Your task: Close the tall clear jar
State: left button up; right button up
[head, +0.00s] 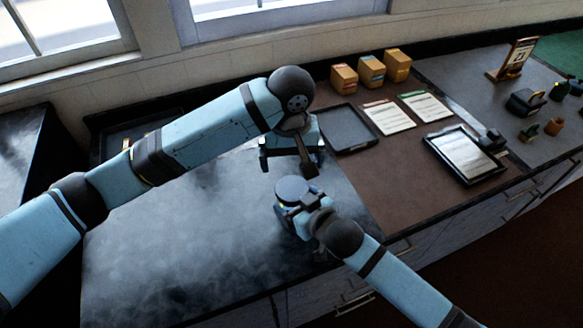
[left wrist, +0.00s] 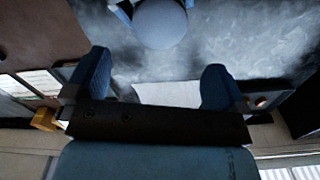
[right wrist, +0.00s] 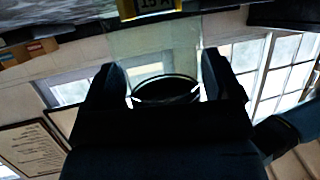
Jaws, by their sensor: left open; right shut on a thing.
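The tall clear jar (head: 284,207) stands on the dark bench, seen from above with a round blue-grey top (head: 292,188). I cannot tell whether this top is a seated lid. It also shows as a disc in the left wrist view (left wrist: 160,24). My right gripper (head: 309,205) is shut on the jar from the near right. In the right wrist view the clear glass (right wrist: 153,45) and a dark round rim (right wrist: 165,90) lie between its fingers. My left gripper (head: 290,150) is open and empty, above and behind the jar, not touching it.
A dark tray (head: 347,128), printed sheets (head: 389,117) and small yellow boxes (head: 371,71) stand to the right. A framed tablet-like board (head: 465,155) lies farther right. The dark bench left of the jar (head: 190,235) is clear.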

pick_arm(q)
notch_tip(320, 180, up, 8)
jog(key=shift+r, duration=0.1)
pick_arm(e)
jog(key=o, duration=1.6)
jog(key=shift+c, duration=0.2)
pick_arm(q)
jog(key=shift+f+b, duration=0.55)
pick_arm(e)
jog(key=v, duration=1.3)
jog(key=shift+s+d+r, duration=0.2)
jog(key=shift+s+r, duration=0.05)
jog(key=shift+s, duration=0.05)
